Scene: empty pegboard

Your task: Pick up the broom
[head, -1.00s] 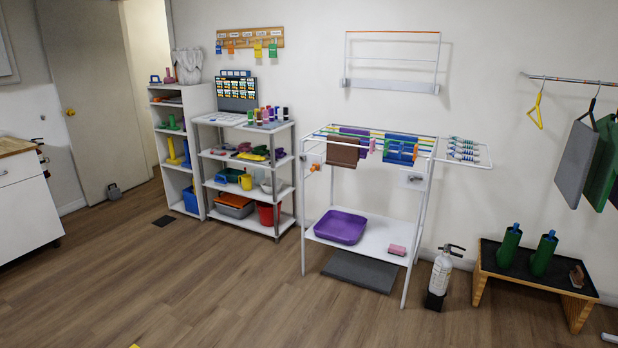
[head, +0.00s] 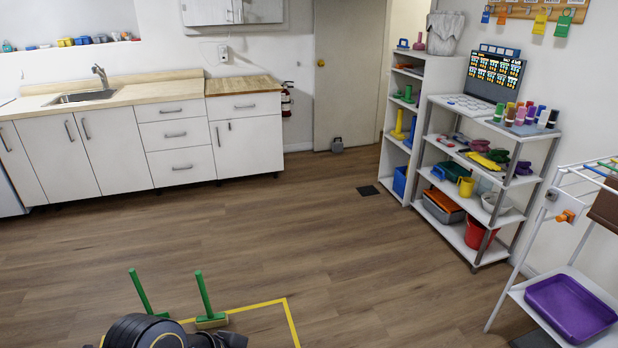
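Two upright green handles stand on the floor at the bottom left of the head view. The right handle (head: 204,294) rises from a flat green and yellowish block (head: 212,321), like a small broom or brush head. The left handle (head: 140,291) leans to the left; its lower end is partly hidden behind a dark rounded part, probably my own arm. I cannot tell for sure which of the two is the broom. Neither of my grippers shows.
A yellow line (head: 290,322) marks a corner on the floor around the handles. White cabinets (head: 110,150) with a sink stand at the back left. Shelves (head: 475,172) and a rack with a purple tray (head: 570,308) stand at the right. The middle floor is clear.

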